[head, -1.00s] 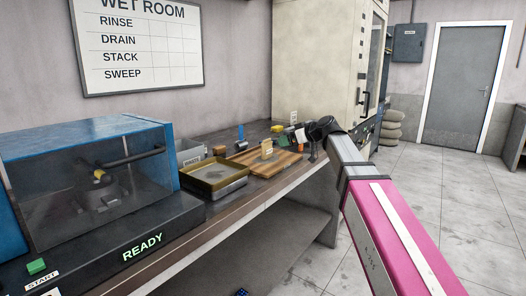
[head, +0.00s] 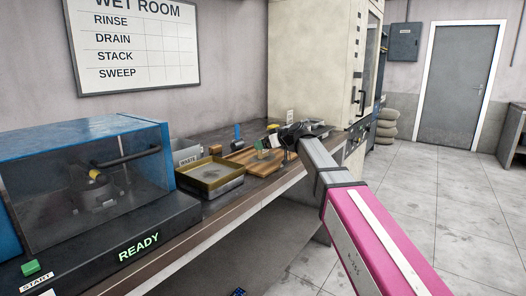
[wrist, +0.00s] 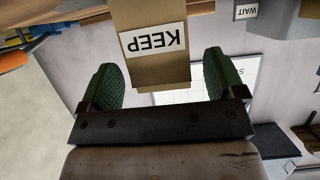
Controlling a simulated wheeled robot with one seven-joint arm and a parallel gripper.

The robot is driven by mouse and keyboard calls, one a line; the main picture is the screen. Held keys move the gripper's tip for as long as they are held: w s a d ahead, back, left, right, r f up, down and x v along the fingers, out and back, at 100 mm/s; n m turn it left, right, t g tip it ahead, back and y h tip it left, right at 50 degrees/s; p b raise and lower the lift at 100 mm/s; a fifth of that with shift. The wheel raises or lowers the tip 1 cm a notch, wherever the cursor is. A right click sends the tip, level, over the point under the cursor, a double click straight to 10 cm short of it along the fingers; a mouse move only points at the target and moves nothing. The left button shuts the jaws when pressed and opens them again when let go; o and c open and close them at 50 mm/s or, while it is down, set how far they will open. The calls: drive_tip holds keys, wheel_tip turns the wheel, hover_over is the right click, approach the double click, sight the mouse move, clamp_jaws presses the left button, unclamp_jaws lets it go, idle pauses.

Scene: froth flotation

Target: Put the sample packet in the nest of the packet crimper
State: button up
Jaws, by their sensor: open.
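A tan packet-like block with a white KEEP label (wrist: 160,72) stands between my fingers in the wrist view, its print upside down there. It may be the sample packet. My gripper (wrist: 162,80) is open, with one green pad on each side of the block and a visible gap at both sides. In the head view my gripper (head: 272,143) is over the wooden board (head: 258,166) on the bench and hides most of the block. I cannot make out for certain which thing is the packet crimper, and no nest is clearly visible.
A blue machine with a clear hood (head: 95,180) and a lit READY sign stands at the left of the bench. A brass-coloured tray (head: 211,174) and a grey WASTE bin (head: 187,153) lie between it and the board. A tall cream cabinet (head: 312,62) stands behind.

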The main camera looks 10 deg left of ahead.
drive_tip(key=shift+a+f, duration=0.1)
drive_tip(key=shift+a, duration=0.15)
drive_tip(key=c, duration=1.1)
